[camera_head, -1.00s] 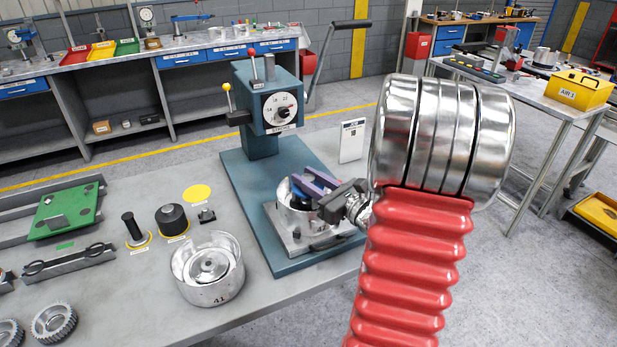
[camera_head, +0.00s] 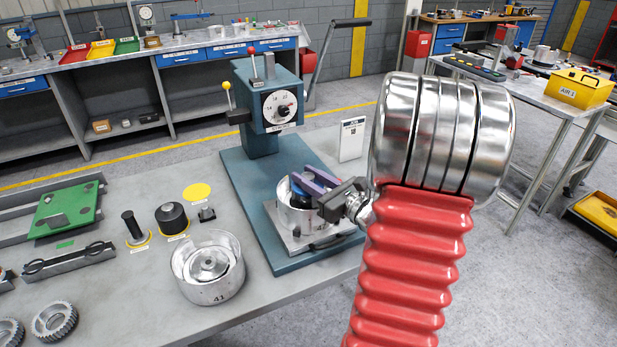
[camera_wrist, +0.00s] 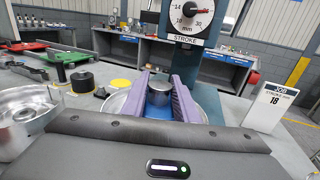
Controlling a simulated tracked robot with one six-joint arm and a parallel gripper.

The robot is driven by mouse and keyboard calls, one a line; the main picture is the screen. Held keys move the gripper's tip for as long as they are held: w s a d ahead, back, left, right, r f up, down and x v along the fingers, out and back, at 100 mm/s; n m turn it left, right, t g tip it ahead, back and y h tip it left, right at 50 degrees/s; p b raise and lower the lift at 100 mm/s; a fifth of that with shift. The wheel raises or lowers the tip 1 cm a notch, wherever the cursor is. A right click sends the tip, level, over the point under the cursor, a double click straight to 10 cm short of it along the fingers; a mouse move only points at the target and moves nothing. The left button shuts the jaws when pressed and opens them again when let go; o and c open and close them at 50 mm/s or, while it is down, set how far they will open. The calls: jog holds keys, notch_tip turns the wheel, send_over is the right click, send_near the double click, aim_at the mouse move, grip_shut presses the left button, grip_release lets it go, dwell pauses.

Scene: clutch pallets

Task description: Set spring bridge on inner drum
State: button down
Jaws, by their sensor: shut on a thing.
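My gripper (camera_head: 316,184) has purple fingers and is over the silver drum (camera_head: 290,217) on the press fixture, with its fingertips at the drum's mouth. In the wrist view, the fingers are shut on a part with a grey cylindrical post (camera_wrist: 159,94) and a blue base, which looks like the spring bridge. The blue part (camera_head: 300,189) also shows beside the fingers in the head view. It sits within the drum's rim (camera_wrist: 116,105). The fingers and wrist hide its lower side, so I cannot tell whether it rests on anything.
The teal press (camera_head: 265,110) with its dial rises behind the drum. Another silver drum (camera_head: 212,292) marked 41 stands at left. A black cylinder (camera_head: 171,217), a black-handled tool (camera_head: 133,227) and a green plate (camera_head: 66,210) lie further left. A job card (camera_head: 352,140) stands right of the press.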

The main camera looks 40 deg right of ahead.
jog(key=shift+f, duration=0.25)
dwell(0.5)
jog(key=c, duration=1.3)
grip_release()
jog(key=shift+r, duration=4.5)
